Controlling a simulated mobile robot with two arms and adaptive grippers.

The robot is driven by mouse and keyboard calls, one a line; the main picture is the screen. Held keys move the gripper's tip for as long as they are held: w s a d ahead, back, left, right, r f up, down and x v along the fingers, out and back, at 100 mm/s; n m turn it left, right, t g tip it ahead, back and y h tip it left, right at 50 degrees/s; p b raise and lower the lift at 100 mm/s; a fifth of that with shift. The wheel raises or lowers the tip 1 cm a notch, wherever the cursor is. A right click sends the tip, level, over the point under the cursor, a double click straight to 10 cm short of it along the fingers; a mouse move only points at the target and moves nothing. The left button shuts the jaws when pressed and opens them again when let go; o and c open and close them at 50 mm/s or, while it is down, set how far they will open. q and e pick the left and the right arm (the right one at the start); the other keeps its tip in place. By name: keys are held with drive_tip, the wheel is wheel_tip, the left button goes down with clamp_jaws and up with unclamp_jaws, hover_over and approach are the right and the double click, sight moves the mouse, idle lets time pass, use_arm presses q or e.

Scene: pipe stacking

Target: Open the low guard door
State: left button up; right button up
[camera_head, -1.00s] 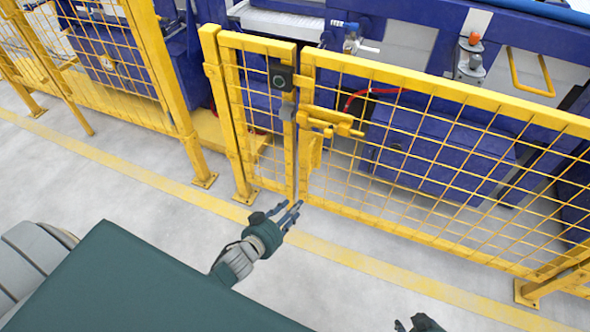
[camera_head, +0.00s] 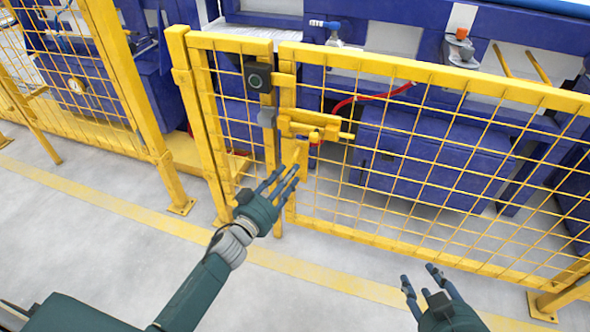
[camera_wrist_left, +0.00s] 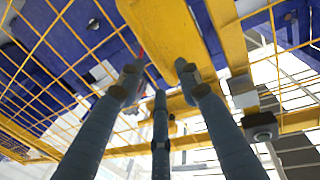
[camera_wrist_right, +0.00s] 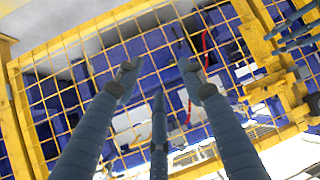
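The low guard door (camera_head: 430,150) is a yellow mesh panel right of a narrow fixed mesh section (camera_head: 232,105). It looks in line with that section, so shut. A yellow sliding latch (camera_head: 312,127) sits near its upper left corner, with a yellow plate (camera_head: 298,156) below; whether the bolt is engaged I cannot tell. My left gripper (camera_head: 281,182) is open, fingers spread, just below and in front of that plate; contact is unclear. In the left wrist view a broad yellow plate (camera_wrist_left: 165,38) lies beyond its fingertips. My right gripper (camera_head: 421,277) is open and empty, before the door's lower part.
A dark box with a round button (camera_head: 257,77) is on the fixed section beside the door. Blue machinery (camera_head: 435,150) stands behind the mesh. Yellow posts (camera_head: 205,110) flank the left side. The grey floor, with a yellow line (camera_head: 125,210), is clear in front.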

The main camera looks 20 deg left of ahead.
use_arm(q)
drive_tip(key=x, duration=0.3)
drive_tip(key=shift+w+f+b, duration=0.1)
drive_tip(key=shift+w+b, duration=0.25)
drive_tip(key=shift+w, duration=0.05)
drive_tip(key=shift+w+d, duration=0.1)
drive_tip(key=shift+w, duration=0.15)
use_arm(e)
drive_tip(key=w+a+r+t+y, duration=0.1)
drive_tip(key=w+r+t, duration=0.2)
drive_tip(key=r, duration=0.2)
drive_tip(key=shift+w+a+r, duration=0.15)
drive_tip(key=shift+w+a, duration=0.15)
drive_tip(key=shift+w, duration=0.05)
use_arm(q)
clamp_jaws()
